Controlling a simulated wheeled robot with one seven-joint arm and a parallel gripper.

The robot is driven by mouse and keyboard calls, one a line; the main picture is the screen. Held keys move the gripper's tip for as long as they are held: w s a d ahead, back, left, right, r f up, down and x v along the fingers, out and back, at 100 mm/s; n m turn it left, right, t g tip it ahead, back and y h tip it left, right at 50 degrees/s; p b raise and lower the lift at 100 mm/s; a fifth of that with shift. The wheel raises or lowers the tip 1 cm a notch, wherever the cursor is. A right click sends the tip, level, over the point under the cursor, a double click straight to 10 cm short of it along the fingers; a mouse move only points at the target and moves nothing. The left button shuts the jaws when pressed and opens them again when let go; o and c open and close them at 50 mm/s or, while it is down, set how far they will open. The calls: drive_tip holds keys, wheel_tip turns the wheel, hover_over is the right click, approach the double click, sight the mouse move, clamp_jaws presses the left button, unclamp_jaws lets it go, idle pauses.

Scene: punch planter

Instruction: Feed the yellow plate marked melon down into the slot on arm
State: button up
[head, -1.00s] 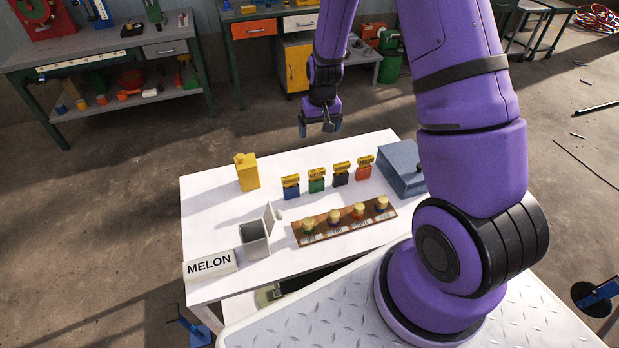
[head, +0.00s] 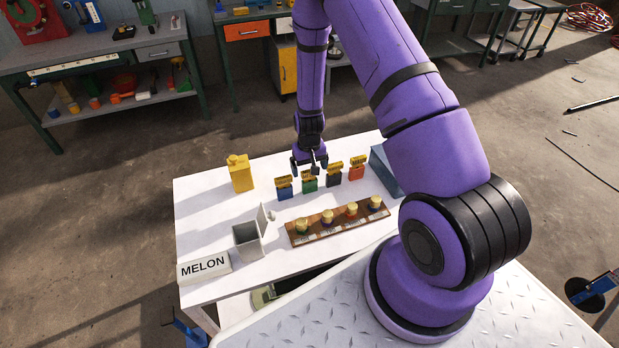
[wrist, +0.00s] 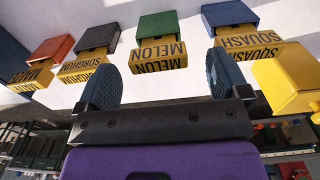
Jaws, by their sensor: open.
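The yellow plate marked MELON (wrist: 158,57) stands in a green block (wrist: 157,27). In the head view it is the second from the left in the row (head: 308,174), partly hidden by my gripper. My gripper (head: 310,165) hangs just over the left part of the row, open and empty. In the wrist view its dark fingers (wrist: 164,80) are apart, on either side of the MELON plate's line, and do not visibly touch it. I cannot make out a slot on an arm in these views.
A yellow SQUASH plate (wrist: 250,46) and a SORGHUM plate (wrist: 90,68) flank it closely. A wooden board (head: 340,227) with labelled round knobs, an open grey box (head: 249,244), a MELON sign (head: 204,267) and a yellow canister (head: 240,174) stand on the white table (head: 205,210).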

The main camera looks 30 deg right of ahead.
sight(310, 176)
drive_tip(key=shift+d+f, duration=0.15)
drive_tip(key=shift+f, duration=2.45)
drive_tip(key=shift+c, duration=0.4)
drive_tip(key=c, duration=0.9)
